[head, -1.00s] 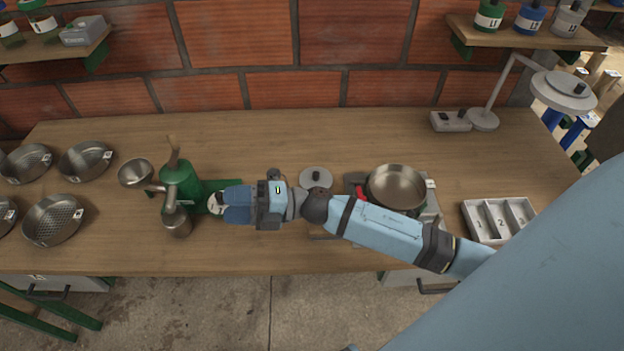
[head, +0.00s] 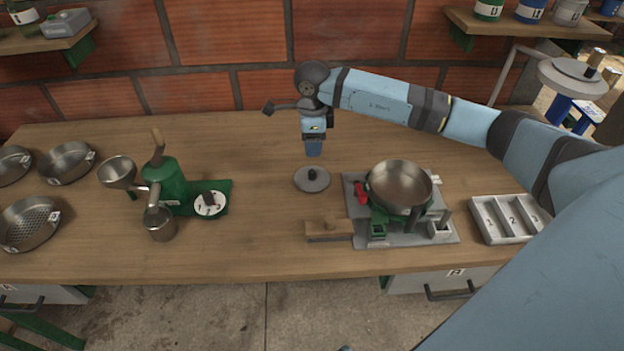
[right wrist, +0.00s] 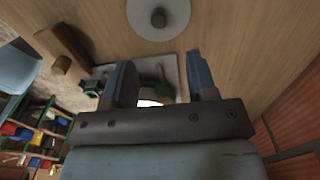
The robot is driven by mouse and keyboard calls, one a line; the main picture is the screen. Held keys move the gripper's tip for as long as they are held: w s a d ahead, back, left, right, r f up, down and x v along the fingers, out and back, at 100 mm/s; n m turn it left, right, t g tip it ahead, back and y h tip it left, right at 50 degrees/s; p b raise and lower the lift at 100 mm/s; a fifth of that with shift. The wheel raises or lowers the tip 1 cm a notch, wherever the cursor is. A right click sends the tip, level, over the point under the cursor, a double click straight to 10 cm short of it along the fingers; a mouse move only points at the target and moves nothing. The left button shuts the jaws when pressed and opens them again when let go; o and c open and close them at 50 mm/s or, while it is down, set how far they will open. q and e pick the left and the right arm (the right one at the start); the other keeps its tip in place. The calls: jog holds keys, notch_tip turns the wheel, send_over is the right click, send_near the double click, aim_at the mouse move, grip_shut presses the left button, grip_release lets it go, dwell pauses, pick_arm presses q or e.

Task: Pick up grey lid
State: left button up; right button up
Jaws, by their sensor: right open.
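The grey lid (head: 312,180) lies flat on the wooden table, a round disc with a dark knob (head: 312,173) in its middle. It also shows at the top of the right wrist view (right wrist: 160,14), beyond my fingertips. My right gripper (head: 314,152) hangs just behind the lid in the head view, its fingers pointing down. In the right wrist view the two blue fingers (right wrist: 158,80) are apart with nothing between them. The gripper does not touch the lid. My left gripper is in neither view.
Right of the lid, a steel pan (head: 400,186) sits on a stove (head: 360,228). A wooden-handled block (head: 328,230) lies in front. A green grinder (head: 165,183) stands left, a three-slot tray (head: 506,222) far right. The table behind the lid is clear.

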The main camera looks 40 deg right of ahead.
aim_at(312, 171)
notch_tip(312, 171, down, 10)
jog(key=shift+a+r, duration=0.1)
grip_shut()
dwell(0.5)
